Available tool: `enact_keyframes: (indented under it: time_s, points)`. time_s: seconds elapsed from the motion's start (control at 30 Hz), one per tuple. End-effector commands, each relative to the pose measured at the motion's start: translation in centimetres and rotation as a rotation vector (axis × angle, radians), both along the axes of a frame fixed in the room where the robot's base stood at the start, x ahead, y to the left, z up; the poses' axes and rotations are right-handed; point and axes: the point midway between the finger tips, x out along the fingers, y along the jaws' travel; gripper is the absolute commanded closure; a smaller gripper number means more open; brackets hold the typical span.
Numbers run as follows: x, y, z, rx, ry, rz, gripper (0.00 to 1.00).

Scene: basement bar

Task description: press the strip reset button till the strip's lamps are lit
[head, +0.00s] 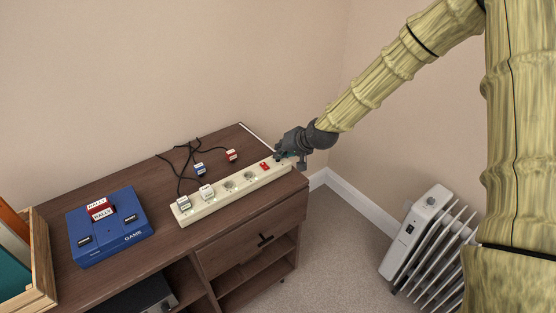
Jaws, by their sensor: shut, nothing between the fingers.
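The cream power strip (216,204) lies along the front right part of the brown cabinet top. It has open round sockets, and white plugs (206,191) sit at its left part. A red switch or button (265,166) shows near its right end. No lit lamp can be made out on the strip at this size. My gripper (281,156) is shut and empty, with its fingertips at the strip's right end, just right of the red part. I cannot tell whether the tips touch the strip. The gripper hides part of that end.
A blue game console (108,232) stands left on the cabinet top (160,205). Black cords (183,160) with a blue-marked plug (199,169) and a red-marked plug (232,155) lie behind the strip. A wooden crate (40,255) is far left. A white radiator (415,230) stands on the floor at right.

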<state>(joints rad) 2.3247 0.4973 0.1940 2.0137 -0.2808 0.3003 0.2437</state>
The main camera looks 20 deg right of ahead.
Motion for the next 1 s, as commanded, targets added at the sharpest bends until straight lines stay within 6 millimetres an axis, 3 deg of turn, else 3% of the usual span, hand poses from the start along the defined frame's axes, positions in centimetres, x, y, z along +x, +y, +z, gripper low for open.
enact_keyframes:
  time_s: [1.0]
  points:
    - [0.0,0.0,1.5,0.001,0.0,-0.001,1.0]
